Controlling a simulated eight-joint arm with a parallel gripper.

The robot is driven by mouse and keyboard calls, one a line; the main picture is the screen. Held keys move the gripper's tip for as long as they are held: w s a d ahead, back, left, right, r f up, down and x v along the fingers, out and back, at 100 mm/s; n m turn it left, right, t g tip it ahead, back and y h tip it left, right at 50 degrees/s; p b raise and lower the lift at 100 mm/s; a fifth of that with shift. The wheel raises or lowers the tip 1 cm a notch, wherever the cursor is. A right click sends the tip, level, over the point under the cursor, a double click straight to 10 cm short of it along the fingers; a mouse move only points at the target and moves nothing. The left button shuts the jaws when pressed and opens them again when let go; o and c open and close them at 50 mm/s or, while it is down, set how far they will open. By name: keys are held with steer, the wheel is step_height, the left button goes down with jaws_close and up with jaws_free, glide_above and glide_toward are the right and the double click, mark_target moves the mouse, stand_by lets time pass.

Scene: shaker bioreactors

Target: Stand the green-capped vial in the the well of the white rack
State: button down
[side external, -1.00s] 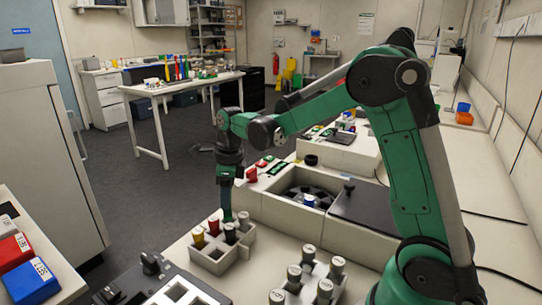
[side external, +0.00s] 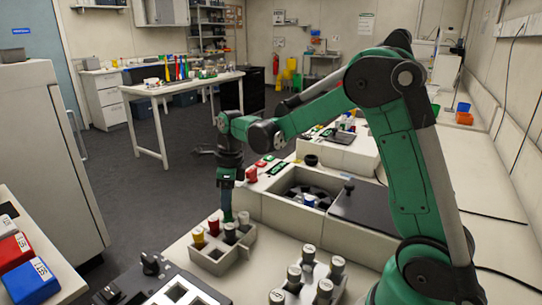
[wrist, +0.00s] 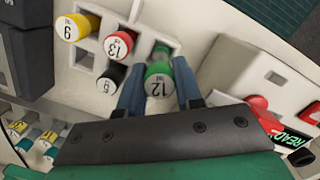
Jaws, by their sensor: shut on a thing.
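The green-capped vial (wrist: 158,80), marked 12, is between the blue fingers of my gripper (wrist: 158,88) in the wrist view. My gripper is shut on it. The vial is at the white rack (wrist: 190,18), by a square well; I cannot tell how deep it sits in the well. In the side view my gripper (side external: 228,213) points straight down at the far side of the white rack (side external: 208,262). The green cap is not clearly seen there.
The rack also holds a yellow-capped vial (wrist: 80,27), a red-capped vial (wrist: 119,44) and a black-capped vial (wrist: 110,79). A shaker with a dark opening (side external: 295,188) stands right of the rack. Several capped vials (side external: 308,254) stand in another holder in front.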

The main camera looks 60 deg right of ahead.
mark_target(229, 220)
steer(key=shift+f, duration=0.65)
stand_by(0.5)
steer(key=shift+f, duration=1.05)
steer(key=c, duration=0.5)
jaws_free()
steer(key=shift+r, duration=3.5)
